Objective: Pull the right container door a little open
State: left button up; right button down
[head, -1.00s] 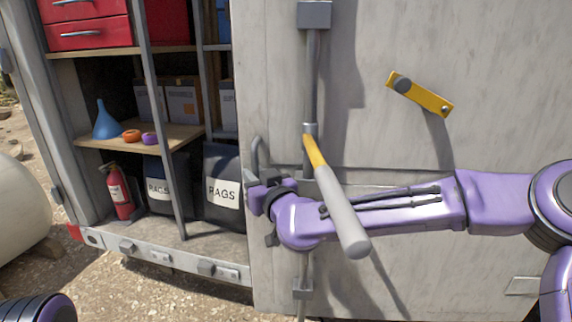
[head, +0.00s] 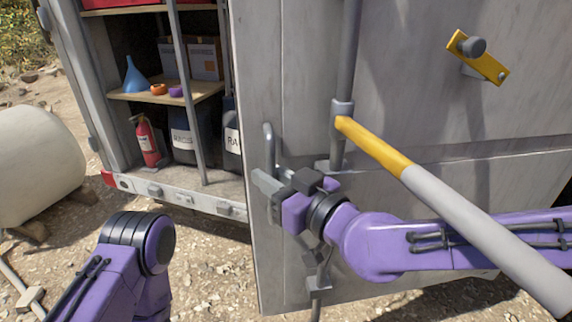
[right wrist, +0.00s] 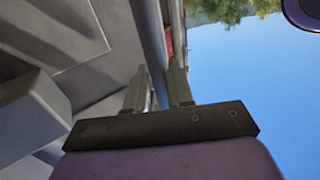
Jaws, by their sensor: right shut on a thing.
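The right container door (head: 300,90) is a grey metal panel filling the middle and right of the head view. It stands out in front of the container's opening, with gravel showing below its bottom edge. A grey vertical pull handle (head: 268,138) is fixed near its left edge. My right gripper (head: 268,184) is shut on the handle's lower part. In the right wrist view, its fingers (right wrist: 160,87) close on a grey bar (right wrist: 148,30). My left gripper is out of view; only my left forearm shows at bottom left.
A lever (head: 440,195) with a yellow and grey grip sticks out from the door's lock rod (head: 347,60), above my right arm. A yellow latch plate (head: 490,68) is higher up. Inside are shelves and a fire extinguisher (head: 147,142). A white tank (head: 35,165) stands left on open gravel.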

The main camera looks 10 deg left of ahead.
jog(key=shift+s+d, duration=0.2)
jog(key=shift+s, duration=0.3)
jog(key=c, duration=1.2)
grip_release()
jog(key=shift+s+d, duration=0.1)
jog(key=shift+s, duration=0.05)
jog(key=b+v, duration=0.4)
jog(key=v, duration=0.6)
jog(key=shift+s+d+b, duration=0.1)
jog(key=shift+d+b, duration=0.15)
jog(key=shift+b, duration=0.05)
